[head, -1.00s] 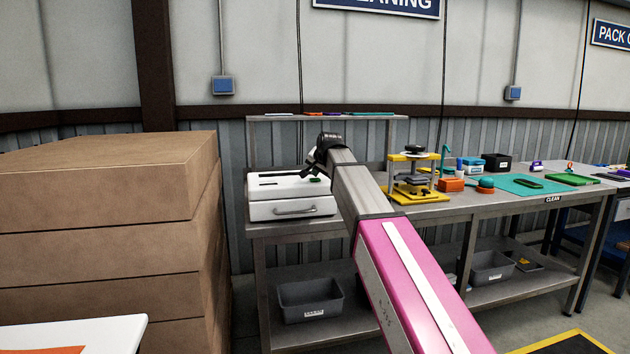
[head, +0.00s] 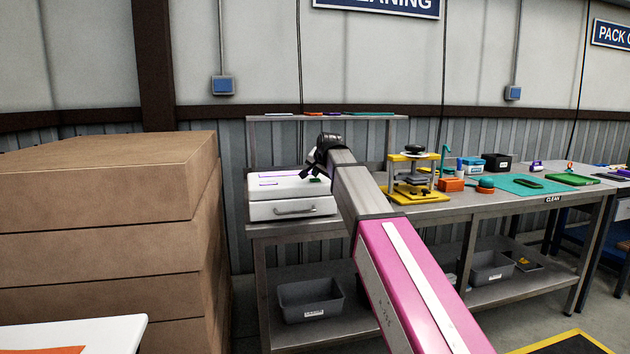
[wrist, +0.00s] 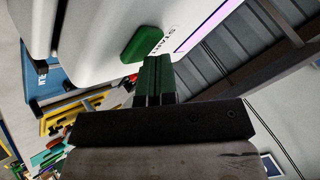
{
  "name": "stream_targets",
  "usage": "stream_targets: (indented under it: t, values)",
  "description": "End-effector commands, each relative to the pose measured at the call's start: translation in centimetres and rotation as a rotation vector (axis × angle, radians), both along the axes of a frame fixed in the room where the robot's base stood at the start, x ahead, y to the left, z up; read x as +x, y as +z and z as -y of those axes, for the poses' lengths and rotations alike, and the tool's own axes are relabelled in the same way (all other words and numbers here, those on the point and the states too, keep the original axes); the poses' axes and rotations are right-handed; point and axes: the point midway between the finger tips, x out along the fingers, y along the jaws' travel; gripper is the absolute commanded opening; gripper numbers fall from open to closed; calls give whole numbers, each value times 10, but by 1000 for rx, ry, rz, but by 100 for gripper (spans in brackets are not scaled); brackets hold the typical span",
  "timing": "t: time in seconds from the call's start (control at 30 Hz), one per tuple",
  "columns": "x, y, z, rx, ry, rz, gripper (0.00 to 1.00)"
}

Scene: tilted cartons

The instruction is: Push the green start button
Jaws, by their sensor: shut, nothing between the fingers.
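The white machine (head: 290,208) with a front drawer handle stands at the left end of the steel bench. Its green start button (wrist: 143,43) shows in the wrist view beside a label starting "STA", and as a small green patch in the head view (head: 315,180). A purple-lit strip (wrist: 205,25) glows on the machine's top, also seen in the head view (head: 268,183). My gripper (wrist: 156,62) is shut and empty, its fingertips right beside the button's lower edge. I cannot tell whether they touch it.
The steel bench (head: 450,212) carries a yellow press (head: 412,180), an orange box (head: 450,185) and a teal mat (head: 510,184) to the right. A shelf (head: 330,118) runs behind the machine. Stacked cartons (head: 100,190) stand close on the left.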

Motion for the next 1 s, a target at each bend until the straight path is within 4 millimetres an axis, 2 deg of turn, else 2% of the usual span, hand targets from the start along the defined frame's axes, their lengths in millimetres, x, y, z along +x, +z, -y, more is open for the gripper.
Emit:
stream_targets:
  t: [0.23,0.67,1.0]
  values:
    - [0,12,0,0,0,0,0]
    - [0,15,0,0,0,0,0]
    - [1,41,0,1,0,1,0]
